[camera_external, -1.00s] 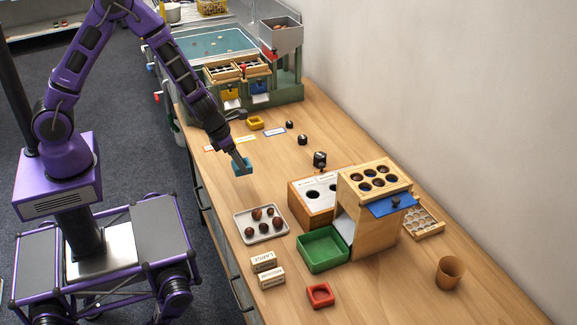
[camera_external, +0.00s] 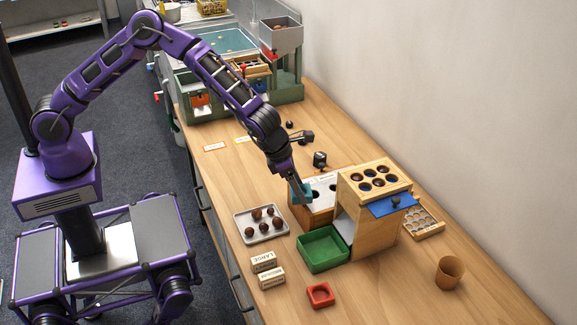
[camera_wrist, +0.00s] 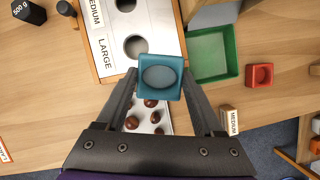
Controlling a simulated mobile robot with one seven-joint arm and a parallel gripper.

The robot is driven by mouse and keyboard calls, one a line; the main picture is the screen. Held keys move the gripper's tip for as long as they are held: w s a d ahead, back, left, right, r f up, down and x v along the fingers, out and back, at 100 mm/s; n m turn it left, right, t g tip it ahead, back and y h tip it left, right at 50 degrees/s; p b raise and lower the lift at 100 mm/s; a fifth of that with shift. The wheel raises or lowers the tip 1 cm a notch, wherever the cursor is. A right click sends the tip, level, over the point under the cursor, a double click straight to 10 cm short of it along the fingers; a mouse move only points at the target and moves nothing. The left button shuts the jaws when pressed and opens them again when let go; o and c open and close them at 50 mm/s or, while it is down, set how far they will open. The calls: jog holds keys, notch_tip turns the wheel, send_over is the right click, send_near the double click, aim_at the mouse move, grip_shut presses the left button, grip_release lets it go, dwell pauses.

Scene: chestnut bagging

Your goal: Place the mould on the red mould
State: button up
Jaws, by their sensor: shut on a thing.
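My gripper (camera_external: 302,192) is shut on a blue square mould (camera_wrist: 160,77) with a round hollow in its top. In the external view the blue mould (camera_external: 305,190) is held in the air by the left end of the wooden box with holes. The wrist view shows it between my two fingers (camera_wrist: 160,84). The red mould (camera_external: 320,295) is a small square block lying on the table near its front edge, apart from my gripper. It also shows at the right of the wrist view (camera_wrist: 260,75), beyond the green tray.
A green tray (camera_external: 323,267) stands between my gripper and the red mould, beside a wooden dispenser (camera_external: 373,238). A white tray with chestnuts (camera_external: 243,236) lies to the left. Two label blocks (camera_external: 271,277) stand near the red mould. Table right of the red mould is clear.

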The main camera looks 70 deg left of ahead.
jog(key=d+r, duration=0.1)
jog(key=d, duration=1.3)
jog(key=m+b, duration=0.1)
jog(key=b, duration=0.1)
send_over(325, 292)
jog(key=a, duration=0.1)
jog(key=shift+h, duration=0.3)
jog(key=f, duration=0.2)
jog(key=s+f, duration=0.1)
jog(key=f, duration=0.2)
jog(key=shift+s+d+f, duration=0.2)
jog(key=shift+s+f, duration=0.05)
jog(key=shift+f, duration=0.1)
jog(key=shift+f+b, duration=0.3)
jog(key=shift+f, duration=1.75)
jog(key=shift+f, duration=0.2)
jog(key=o, duration=1.4)
jog(key=shift+r, duration=0.1)
